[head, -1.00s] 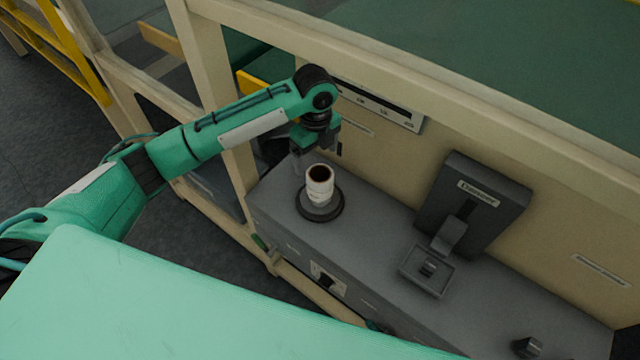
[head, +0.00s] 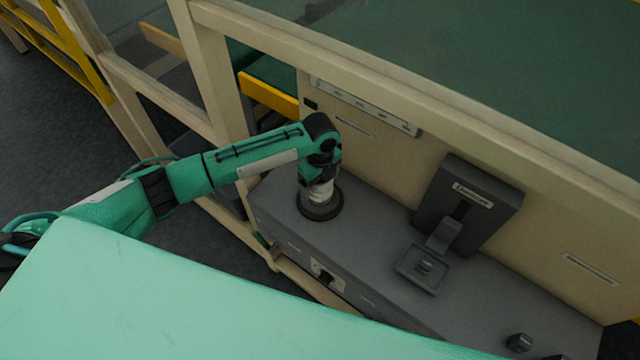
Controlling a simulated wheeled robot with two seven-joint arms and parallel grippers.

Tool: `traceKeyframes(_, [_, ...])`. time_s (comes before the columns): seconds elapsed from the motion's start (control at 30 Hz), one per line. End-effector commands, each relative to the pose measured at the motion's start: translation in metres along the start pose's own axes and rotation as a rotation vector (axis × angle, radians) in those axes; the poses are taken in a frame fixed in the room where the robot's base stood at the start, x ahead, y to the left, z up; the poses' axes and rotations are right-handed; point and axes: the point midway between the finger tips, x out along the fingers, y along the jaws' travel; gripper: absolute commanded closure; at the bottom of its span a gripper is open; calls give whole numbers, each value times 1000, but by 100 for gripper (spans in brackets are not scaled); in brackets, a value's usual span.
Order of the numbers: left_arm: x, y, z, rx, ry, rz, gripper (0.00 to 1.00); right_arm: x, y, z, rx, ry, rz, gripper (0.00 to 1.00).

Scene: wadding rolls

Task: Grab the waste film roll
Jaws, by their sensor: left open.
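The waste film roll (head: 321,191) is a small white roll standing upright on a round dark base (head: 321,213) at the left end of the grey bench. My left gripper (head: 318,186) is directly over the roll, pointing down, with its jaws open around the roll's upper part. The gripper and wrist hide the top of the roll, and I cannot tell whether the fingers touch it. My right gripper is not in view.
A dark dispenser (head: 464,208) with a small tray stands on the grey bench (head: 375,245), right of the roll. A dark knob (head: 519,342) is at the right end. Beige frame posts (head: 205,75) rise behind and left of my arm.

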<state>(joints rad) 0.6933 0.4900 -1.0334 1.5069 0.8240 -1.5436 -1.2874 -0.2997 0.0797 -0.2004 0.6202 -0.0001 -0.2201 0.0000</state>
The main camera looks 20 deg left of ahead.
Motion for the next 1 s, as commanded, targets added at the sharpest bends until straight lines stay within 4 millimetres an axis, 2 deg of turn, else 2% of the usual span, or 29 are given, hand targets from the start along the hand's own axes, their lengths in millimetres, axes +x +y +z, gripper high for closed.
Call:
traceKeyframes(0.07, [0,0,0,0,0,0,14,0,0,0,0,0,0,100])
traceKeyframes(0.33, [0,0,0,0,0,0,67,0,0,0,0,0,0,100])
traceKeyframes(0.73, [-8,-1,0,-1,1,-3,67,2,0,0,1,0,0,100])
traceKeyframes(0.87, [-23,-1,1,0,-1,-4,67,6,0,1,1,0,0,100])
traceKeyframes(1.0, [-51,-2,1,0,-1,-6,67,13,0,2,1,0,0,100])
